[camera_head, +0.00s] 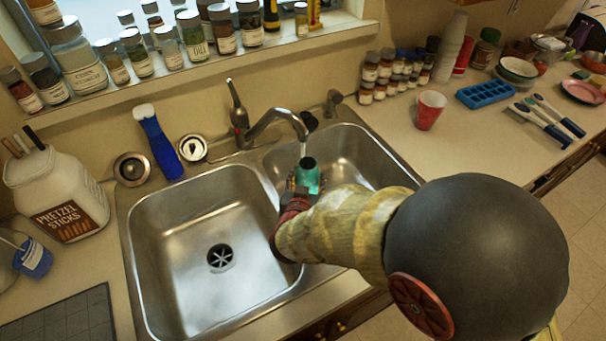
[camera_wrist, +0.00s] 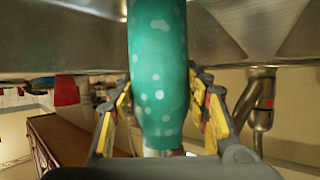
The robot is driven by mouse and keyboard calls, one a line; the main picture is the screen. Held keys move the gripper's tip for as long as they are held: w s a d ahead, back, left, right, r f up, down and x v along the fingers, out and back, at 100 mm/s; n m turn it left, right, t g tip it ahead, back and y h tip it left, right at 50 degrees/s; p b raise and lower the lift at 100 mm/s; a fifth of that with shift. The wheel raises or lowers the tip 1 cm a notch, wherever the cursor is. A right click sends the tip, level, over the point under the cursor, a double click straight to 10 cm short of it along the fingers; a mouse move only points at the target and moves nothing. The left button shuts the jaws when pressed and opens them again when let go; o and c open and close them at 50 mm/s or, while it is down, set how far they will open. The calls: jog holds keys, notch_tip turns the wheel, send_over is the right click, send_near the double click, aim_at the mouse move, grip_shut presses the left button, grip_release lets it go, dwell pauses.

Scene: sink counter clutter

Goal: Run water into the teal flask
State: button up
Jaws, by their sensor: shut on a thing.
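The teal flask (camera_head: 309,178) has a dark open mouth and stands about upright over the sink divider and right basin, below the spout of the faucet (camera_head: 268,126). A thin pale streak, seemingly water, hangs from the spout tip down toward the flask mouth. Whether it enters the mouth I cannot tell for sure. My gripper (camera_head: 296,196) is shut on the flask, its fingers partly hidden by my arm. In the wrist view the flask (camera_wrist: 158,70), teal with pale spots, sits between both fingers of my gripper (camera_wrist: 160,108). The water level inside is hidden.
The left basin (camera_head: 190,230) is empty with a drain. A pretzel jar (camera_head: 60,195) is at left. Spice jars (camera_head: 392,75), a red cup (camera_head: 429,110) and a blue ice tray (camera_head: 486,94) are on the right counter.

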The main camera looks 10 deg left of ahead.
aim_at(311, 174)
jog(key=shift+s+d+r+p, duration=0.2)
jog(key=shift+s+r+p, duration=0.25)
jog(key=shift+r+p, duration=0.4)
jog(key=shift+s+d+r+p, duration=0.2)
jog(key=shift+s+r+p, duration=0.3)
jog(key=shift+r+p, duration=0.35)
jog(key=shift+s+d+r+p, duration=0.2)
jog(key=shift+s+r+p, duration=0.25)
jog(key=shift+r+p, duration=0.4)
